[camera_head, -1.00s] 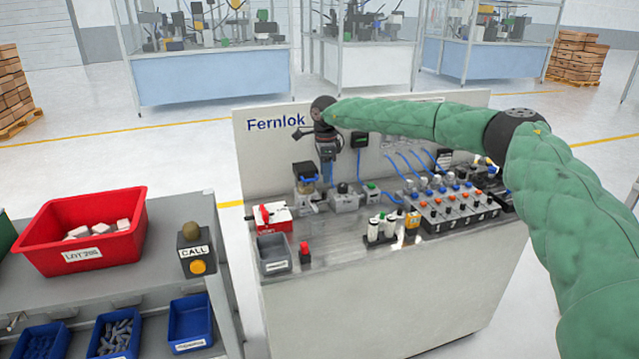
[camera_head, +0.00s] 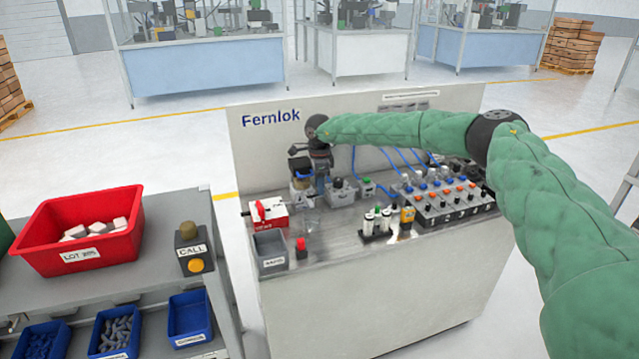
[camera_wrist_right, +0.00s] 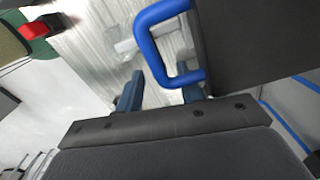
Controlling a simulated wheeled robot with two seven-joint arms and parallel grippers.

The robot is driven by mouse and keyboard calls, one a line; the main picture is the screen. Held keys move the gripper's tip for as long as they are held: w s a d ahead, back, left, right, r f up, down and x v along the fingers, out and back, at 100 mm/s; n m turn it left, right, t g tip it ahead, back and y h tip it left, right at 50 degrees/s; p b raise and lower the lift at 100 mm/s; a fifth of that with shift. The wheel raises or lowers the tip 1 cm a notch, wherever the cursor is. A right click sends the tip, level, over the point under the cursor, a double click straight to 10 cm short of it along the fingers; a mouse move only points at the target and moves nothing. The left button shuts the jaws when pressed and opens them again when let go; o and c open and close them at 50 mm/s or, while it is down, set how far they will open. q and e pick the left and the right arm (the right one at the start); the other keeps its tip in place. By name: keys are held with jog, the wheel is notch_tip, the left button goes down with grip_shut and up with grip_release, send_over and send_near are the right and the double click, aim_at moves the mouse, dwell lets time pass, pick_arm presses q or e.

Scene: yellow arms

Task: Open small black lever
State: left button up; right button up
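A thick blue loop handle (camera_wrist_right: 150,45), joined to a dark block (camera_wrist_right: 255,40), lies just past the fingertips and overlaps the right finger; contact cannot be told. I cannot single out the small black lever; a small grey unit with a black top (camera_head: 340,190) stands just right of the gripper. My left gripper is out of view.
A white box with a red handle (camera_head: 268,213), a grey bin (camera_head: 270,250) and a red button (camera_head: 301,247) stand at the bench's left. A valve block (camera_head: 445,200) with blue hoses is on the right. A red crate (camera_head: 80,225) sits on the left table.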

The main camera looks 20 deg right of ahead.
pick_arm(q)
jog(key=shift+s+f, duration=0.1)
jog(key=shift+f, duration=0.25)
pick_arm(e)
jog(key=shift+f, duration=0.3)
jog(key=shift+c, duration=0.2)
grip_shut()
